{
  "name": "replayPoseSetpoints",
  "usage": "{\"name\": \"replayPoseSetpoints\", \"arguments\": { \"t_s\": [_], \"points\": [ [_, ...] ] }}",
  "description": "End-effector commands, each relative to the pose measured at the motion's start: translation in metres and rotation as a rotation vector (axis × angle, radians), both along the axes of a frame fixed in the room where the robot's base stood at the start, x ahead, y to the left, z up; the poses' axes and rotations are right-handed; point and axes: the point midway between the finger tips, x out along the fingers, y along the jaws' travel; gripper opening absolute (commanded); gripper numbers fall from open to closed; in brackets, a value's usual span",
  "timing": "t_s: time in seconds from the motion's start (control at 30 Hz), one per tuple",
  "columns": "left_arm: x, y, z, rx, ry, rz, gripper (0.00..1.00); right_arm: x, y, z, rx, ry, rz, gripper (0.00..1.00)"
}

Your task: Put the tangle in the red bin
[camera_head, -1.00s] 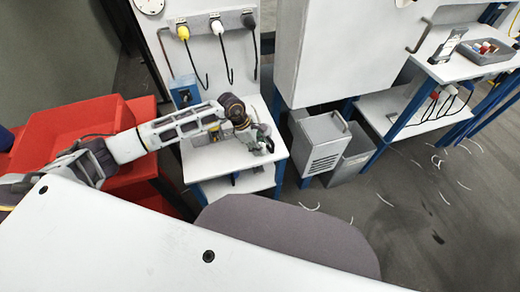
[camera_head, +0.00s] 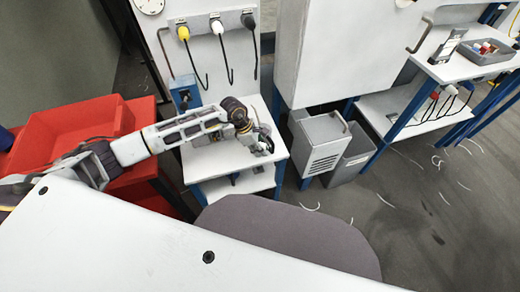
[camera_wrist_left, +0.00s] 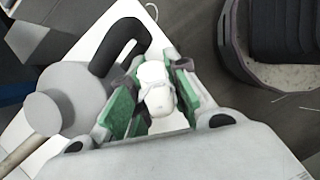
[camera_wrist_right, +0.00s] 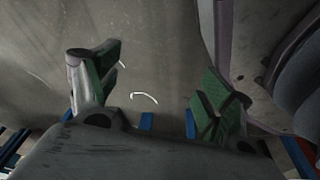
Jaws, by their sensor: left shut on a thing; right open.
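The red bin (camera_head: 72,118) stands at the left in the head view, with my left arm passing across its front. My left gripper (camera_head: 262,146) is over the small white table, right of the bin. In the left wrist view my left gripper (camera_wrist_left: 158,78) is shut on a white, lumpy bundle (camera_wrist_left: 158,92), which looks like the tangle, between its green pads. The fingers partly hide the bundle, and I cannot tell whether it touches the table. My right gripper (camera_wrist_right: 160,78) is open and empty above the floor in the right wrist view; it is outside the head view.
The small white table (camera_head: 205,162) has a blue box (camera_head: 185,92) behind it. A grey cylinder (camera_wrist_left: 65,95) and a black hooked part sit beside my left gripper. Grey containers (camera_head: 320,143) stand to the right. A grey rounded seat (camera_head: 285,235) is in front. White scraps lie on the floor.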

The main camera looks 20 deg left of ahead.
Motion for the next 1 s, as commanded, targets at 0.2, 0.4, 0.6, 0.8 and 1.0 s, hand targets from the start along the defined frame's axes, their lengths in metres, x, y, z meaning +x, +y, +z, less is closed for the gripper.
{"name": "replayPoseSetpoints", "arguments": {
  "t_s": [0.2, 0.4, 0.6, 0.8, 1.0],
  "points": [
    [0.0, 0.0, 0.001, 0.0, 0.0, 0.0, 0.0, 0.004, -0.001, 0.002, -0.002, -0.007, 0.001, 0.8],
    [0.001, 0.0, 0.008, -0.001, -0.002, 0.0, 0.0, 0.005, 0.001, 0.003, 0.002, -0.01, -0.002, 0.8],
    [-0.008, -0.005, 0.015, 0.001, 0.0, -0.002, 0.0, 0.002, 0.008, 0.0, 0.012, -0.009, -0.006, 0.8],
    [-0.033, -0.022, 0.015, 0.0, 0.001, -0.004, 0.0, 0.0, 0.009, -0.003, 0.014, -0.013, -0.006, 0.8],
    [-0.067, -0.045, 0.015, -0.001, 0.0, -0.004, 0.0, -0.002, 0.003, -0.006, 0.006, -0.01, -0.005, 0.8]
  ]
}}
